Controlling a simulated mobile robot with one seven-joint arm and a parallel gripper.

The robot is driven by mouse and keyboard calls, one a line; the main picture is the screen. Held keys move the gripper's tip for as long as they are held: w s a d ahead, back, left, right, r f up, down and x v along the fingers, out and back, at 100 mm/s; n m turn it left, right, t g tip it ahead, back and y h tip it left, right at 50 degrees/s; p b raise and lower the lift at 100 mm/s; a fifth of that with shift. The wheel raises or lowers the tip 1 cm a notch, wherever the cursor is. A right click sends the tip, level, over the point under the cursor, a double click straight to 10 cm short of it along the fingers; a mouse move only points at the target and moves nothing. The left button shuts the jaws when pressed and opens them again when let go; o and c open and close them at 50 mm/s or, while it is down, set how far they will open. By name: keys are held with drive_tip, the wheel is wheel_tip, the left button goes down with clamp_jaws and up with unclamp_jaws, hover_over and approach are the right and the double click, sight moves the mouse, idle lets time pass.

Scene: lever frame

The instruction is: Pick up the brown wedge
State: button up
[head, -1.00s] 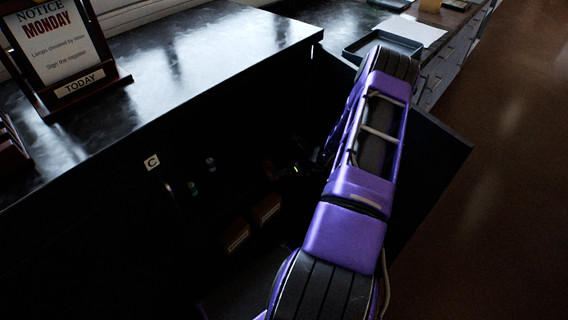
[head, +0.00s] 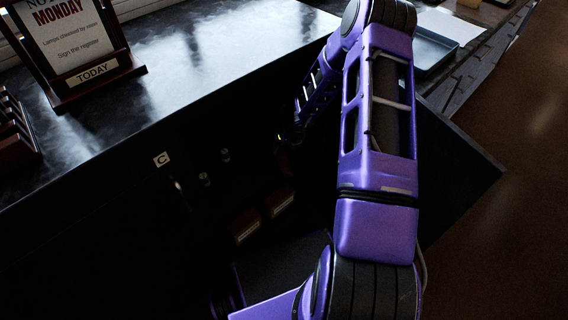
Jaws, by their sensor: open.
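My gripper (head: 289,146) is a dark shape at the end of my purple arm, over the dark recess below the counter. It is open, though its fingers hardly show in the shadow. A dim reddish-brown patch is close by it; I cannot tell whether this is the brown wedge or part of the gripper. Two brown blocks with pale labels, a left one (head: 245,226) and a right one (head: 279,202), sit lower in the recess, apart from the gripper. I cannot make out a wedge shape for certain.
A glossy dark counter (head: 200,60) runs above the recess, with a notice stand (head: 78,50) and a brown rack (head: 15,135) on it. A label C (head: 161,160) and small knobs show on the dark front. A grey tray (head: 433,50) is at the upper right.

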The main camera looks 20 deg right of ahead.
sight(283, 159)
drive_tip(key=x, duration=0.6)
drive_tip(key=shift+w+f, duration=0.1)
drive_tip(key=shift+s+b+x, duration=0.25)
drive_tip(key=shift+b+x, duration=0.05)
drive_tip(key=shift+x, duration=1)
drive_tip(key=shift+s+b+x, duration=0.2)
drive_tip(key=shift+b+x, duration=0.05)
drive_tip(key=shift+x, duration=1.05)
drive_tip(key=shift+f, duration=0.2)
clamp_jaws()
